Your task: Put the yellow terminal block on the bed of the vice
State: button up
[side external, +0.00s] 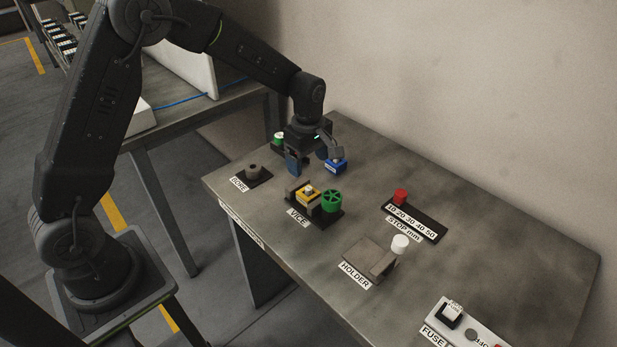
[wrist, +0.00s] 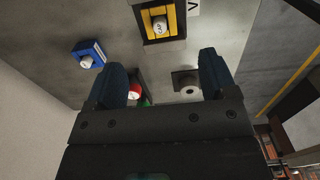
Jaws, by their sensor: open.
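The yellow terminal block (side external: 308,195) has a pale top. It sits in the vice (side external: 323,220), between its jaws, and looks seated low. In the wrist view, the yellow block (wrist: 173,17) lies at the top centre with a white labelled cap. My gripper (side external: 307,160) is open and empty, above the table and behind the vice. In the wrist view, its two blue fingers stand wide apart with nothing between their tips (wrist: 160,62). The contact under the block is hidden.
A blue block (side external: 335,167) stands close to my gripper. The bore fixture (side external: 253,173) is left of the vice, whose green wheel (side external: 331,201) faces right. A stop rail (side external: 414,219) with a red knob, a holder (side external: 368,259) and a fuse panel (side external: 462,327) lie to the right.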

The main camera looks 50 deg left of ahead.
jog(key=shift+r, duration=1.55)
jog(key=shift+r, duration=0.1)
jog(key=s+d+r+m+t, duration=0.2)
jog(key=s+r+m+t, duration=0.2)
jog(key=s+r+m, duration=1)
jog(key=s+m+t, duration=0.1)
jog(key=s+m, duration=0.3)
jog(key=s, duration=0.7)
jog(key=shift+s+r+t, duration=0.25)
jog(key=shift+s+t, duration=0.05)
jog(key=shift+s, duration=0.05)
